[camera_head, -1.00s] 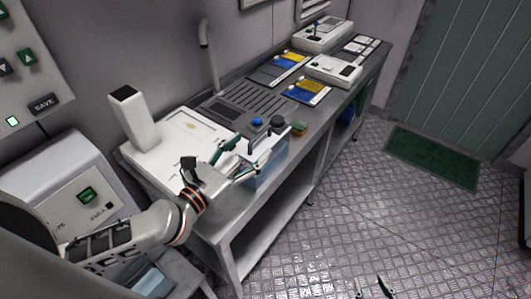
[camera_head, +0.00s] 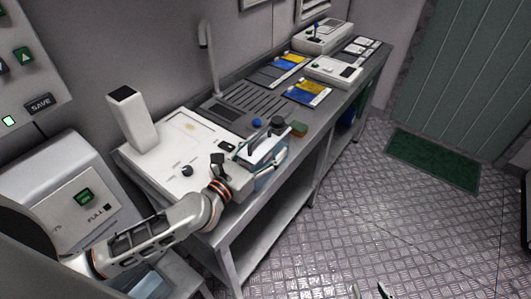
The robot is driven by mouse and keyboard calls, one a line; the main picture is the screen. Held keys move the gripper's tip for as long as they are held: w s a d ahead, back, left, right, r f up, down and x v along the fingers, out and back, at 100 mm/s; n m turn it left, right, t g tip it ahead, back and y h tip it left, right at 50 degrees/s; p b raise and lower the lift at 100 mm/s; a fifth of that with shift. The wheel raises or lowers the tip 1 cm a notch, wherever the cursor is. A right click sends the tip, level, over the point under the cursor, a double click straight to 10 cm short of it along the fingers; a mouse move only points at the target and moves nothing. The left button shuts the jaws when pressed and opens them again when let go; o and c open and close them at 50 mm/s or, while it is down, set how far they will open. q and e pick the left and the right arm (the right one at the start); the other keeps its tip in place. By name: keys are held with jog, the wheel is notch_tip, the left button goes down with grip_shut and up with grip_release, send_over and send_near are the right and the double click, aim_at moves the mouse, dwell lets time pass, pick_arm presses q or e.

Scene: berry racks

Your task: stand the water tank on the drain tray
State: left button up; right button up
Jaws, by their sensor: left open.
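The water tank, a translucent bluish box with a white top (camera_head: 268,147) and a dark handle, is at the bench's front edge, right of the white machine. Its lower body is partly hidden by my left gripper. I cannot tell what bears it. My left gripper (camera_head: 254,161) is open at the tank's left and front side, its fingers close to the tank; contact is unclear. The drain tray (camera_head: 262,101), dark grey with slots, lies behind the tank on the bench. My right gripper (camera_head: 370,291) shows only as two spread fingertips at the bottom edge, empty above the floor.
The white machine (camera_head: 160,162) with an upright column fills the bench's left end. A tap (camera_head: 210,60) rises behind the tray. Blue and yellow packs (camera_head: 309,92) lie farther along.

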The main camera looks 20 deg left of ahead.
pick_arm(q)
jog(key=shift+c, duration=0.7)
jog(key=c, duration=1.2)
jog(key=shift+r, duration=0.1)
grip_shut()
jog(key=shift+r, duration=0.1)
